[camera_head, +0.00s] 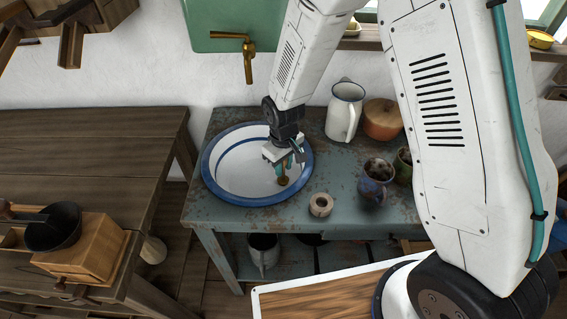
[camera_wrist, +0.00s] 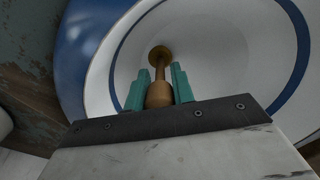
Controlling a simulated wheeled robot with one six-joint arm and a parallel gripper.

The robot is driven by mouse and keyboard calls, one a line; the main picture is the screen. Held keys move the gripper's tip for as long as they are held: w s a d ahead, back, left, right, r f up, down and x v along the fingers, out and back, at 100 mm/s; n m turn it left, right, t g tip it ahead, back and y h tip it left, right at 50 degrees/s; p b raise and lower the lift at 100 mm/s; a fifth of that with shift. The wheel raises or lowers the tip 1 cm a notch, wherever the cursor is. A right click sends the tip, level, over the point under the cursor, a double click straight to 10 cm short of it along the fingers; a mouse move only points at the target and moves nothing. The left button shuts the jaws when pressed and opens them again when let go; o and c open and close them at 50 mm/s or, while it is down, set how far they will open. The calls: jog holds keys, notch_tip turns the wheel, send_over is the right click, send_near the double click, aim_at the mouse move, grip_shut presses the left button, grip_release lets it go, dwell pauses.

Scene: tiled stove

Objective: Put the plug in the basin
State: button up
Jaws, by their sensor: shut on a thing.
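The plug (camera_wrist: 160,72) is brass-coloured, with a rounded knob, a thin stem and a round flat end. My gripper (camera_wrist: 157,90) has teal fingers and is shut on the knob, with the flat end pointing away from the wrist. In the head view my gripper (camera_head: 287,162) is over the right part of the basin, and the plug (camera_head: 283,180) hangs below it. The basin (camera_head: 228,142) is a white bowl with a blue rim on the worn blue-green table. I cannot tell whether the plug touches the bowl. No drain hole shows clearly.
A small pale ring-shaped pot (camera_head: 321,205) stands right of the basin. A blue-brown mug (camera_head: 375,183), a white jug (camera_head: 344,112) and an orange lidded pot (camera_head: 382,121) stand further right. A brass tap (camera_head: 247,58) is on the wall behind. A wooden table (camera_head: 80,150) stands left.

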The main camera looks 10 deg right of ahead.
jog(key=shift+f, duration=0.25)
jog(key=o, duration=1)
jog(key=shift+c, duration=0.2)
notch_tip(320, 180, up, 8)
jog(key=shift+f, duration=0.15)
